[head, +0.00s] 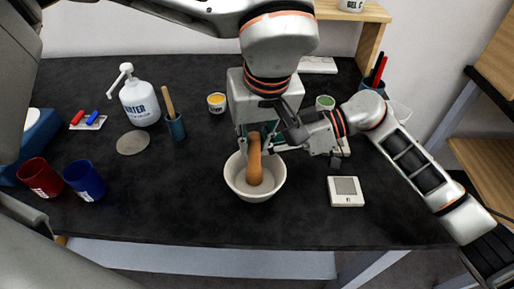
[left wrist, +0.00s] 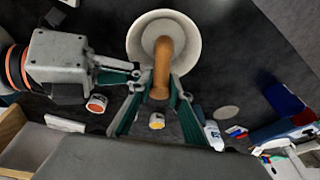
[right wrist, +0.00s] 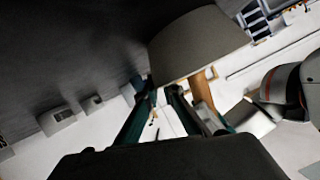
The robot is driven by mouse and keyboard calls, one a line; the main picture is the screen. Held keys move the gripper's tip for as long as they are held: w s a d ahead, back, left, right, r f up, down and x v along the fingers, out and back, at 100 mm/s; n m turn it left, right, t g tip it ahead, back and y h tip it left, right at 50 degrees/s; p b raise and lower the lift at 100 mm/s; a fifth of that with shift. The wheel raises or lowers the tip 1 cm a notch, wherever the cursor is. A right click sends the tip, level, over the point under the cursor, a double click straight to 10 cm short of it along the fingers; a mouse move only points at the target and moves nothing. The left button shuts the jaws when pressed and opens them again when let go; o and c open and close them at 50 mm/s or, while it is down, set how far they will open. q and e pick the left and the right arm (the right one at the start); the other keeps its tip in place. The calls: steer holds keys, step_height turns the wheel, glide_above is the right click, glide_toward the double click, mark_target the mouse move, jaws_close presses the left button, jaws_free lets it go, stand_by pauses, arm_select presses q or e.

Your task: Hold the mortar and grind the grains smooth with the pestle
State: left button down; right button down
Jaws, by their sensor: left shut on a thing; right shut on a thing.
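The white mortar (head: 236,182) stands upright on the dark table and also shows in the left wrist view (left wrist: 188,30). My left gripper (head: 254,138) is shut on the brown wooden pestle (head: 254,165) from above. The pestle's thick end is inside the mortar, close to its inner floor; it also shows in the left wrist view (left wrist: 162,65). My right gripper (head: 275,149) is shut on the mortar's far rim, on the right side. In the right wrist view its fingers meet the mortar's wall (right wrist: 195,45). I cannot make out grains in the bowl.
A small scale (head: 345,191) lies right of the mortar. A yellow-topped jar (head: 216,103) and a green-topped jar (head: 325,102) stand behind. A pump bottle (head: 138,105), a grey disc (head: 132,143), a red cup (head: 40,178) and a blue cup (head: 85,180) are left. The table front is clear.

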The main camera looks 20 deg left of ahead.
arm_select(q)
steer(key=shift+s, duration=0.1)
steer(key=shift+s+d, duration=0.15)
steer(key=shift+s, duration=0.25)
steer(key=shift+w+d+f, duration=0.1)
steer(key=shift+w+f, duration=0.05)
steer(key=shift+w, duration=0.8)
steer(key=shift+s+a, duration=0.65)
steer(key=shift+a, duration=0.15)
steer(key=shift+d, duration=1.05)
